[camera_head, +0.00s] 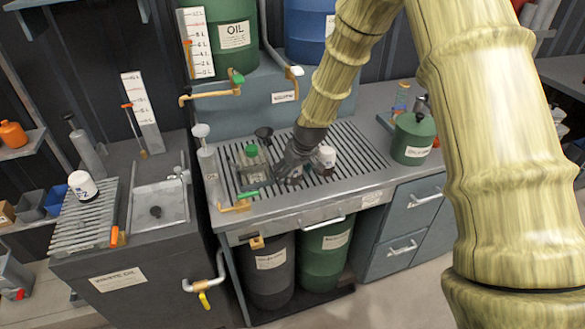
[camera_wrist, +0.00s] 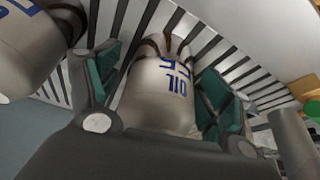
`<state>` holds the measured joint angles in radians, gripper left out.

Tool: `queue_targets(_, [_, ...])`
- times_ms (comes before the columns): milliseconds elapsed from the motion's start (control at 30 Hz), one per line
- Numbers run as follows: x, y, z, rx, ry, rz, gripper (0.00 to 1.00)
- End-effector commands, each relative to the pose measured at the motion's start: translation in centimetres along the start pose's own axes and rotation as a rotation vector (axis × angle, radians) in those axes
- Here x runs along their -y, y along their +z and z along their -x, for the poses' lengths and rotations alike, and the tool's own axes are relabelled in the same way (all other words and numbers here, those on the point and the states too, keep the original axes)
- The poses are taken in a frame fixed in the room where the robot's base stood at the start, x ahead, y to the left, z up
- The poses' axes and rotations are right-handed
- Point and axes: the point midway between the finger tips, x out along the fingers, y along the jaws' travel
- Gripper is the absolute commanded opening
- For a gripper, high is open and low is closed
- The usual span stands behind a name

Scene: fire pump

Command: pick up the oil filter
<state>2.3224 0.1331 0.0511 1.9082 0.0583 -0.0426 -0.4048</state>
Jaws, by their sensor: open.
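My gripper (camera_head: 290,163) is low over the slatted grate of the workbench, fingers pointing down. In the wrist view my open gripper (camera_wrist: 160,88) has one teal-padded finger on each side of a white oil filter (camera_wrist: 160,95) with blue lettering that reads OIL. I cannot tell whether the pads touch it. A second white canister (camera_wrist: 28,40) with blue marks is just outside the left finger. In the head view a white filter (camera_head: 326,157) stands right beside the gripper. The filter between the fingers is mostly hidden there.
A green-capped bottle (camera_head: 251,165) and dark funnel (camera_head: 264,135) stand left of the gripper on the grate (camera_head: 345,180). A green can (camera_head: 413,140) stands to the right. Another white canister (camera_head: 83,187) sits on the left rack. Oil drums (camera_head: 232,35) stand behind.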

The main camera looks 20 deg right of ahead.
Motion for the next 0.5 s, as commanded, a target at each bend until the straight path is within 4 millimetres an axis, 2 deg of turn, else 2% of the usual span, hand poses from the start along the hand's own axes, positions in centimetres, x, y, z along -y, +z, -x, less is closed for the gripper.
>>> queue_targets(267, [0.0, 0.0, -0.13, 0.0, 0.0, 0.0, 0.77])
queue_targets(500, [-0.01, 0.0, -0.12, 0.0, 0.0, 0.0, 0.34])
